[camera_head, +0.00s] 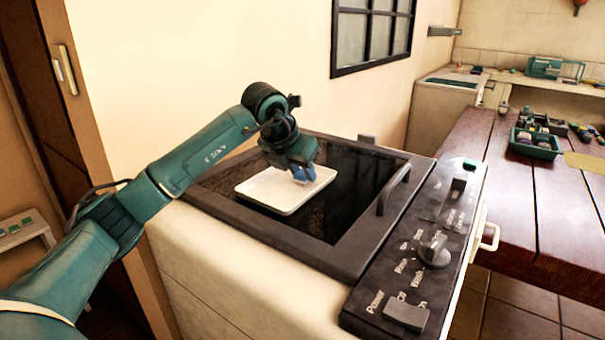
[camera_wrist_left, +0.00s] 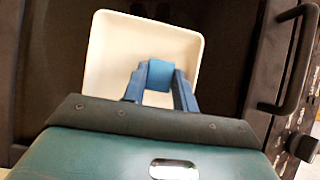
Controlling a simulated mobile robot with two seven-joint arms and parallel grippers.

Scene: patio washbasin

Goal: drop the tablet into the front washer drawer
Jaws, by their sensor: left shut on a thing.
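My left gripper (camera_head: 302,174) points down over a shallow white tray (camera_head: 262,190) on the dark top of the washer (camera_head: 250,262). Its blue fingers are shut on a small blue block, the tablet (camera_wrist_left: 159,75), in the left wrist view. The tray also shows behind the fingers there (camera_wrist_left: 112,48). In the head view the fingers mostly hide the tablet, and I cannot tell whether it touches the tray. A white handle (camera_head: 489,237) shows on the washer's right-hand side, below the control panel; I cannot tell whether a drawer there is open. My right gripper is out of view.
A dark bar handle (camera_head: 394,188) rises from the washer top beside the tray. The control panel (camera_head: 425,250) has a raised knob. A dark red wooden table (camera_head: 535,200) stands at the right with a green basket (camera_head: 536,150) on it. A wall stands behind the washer.

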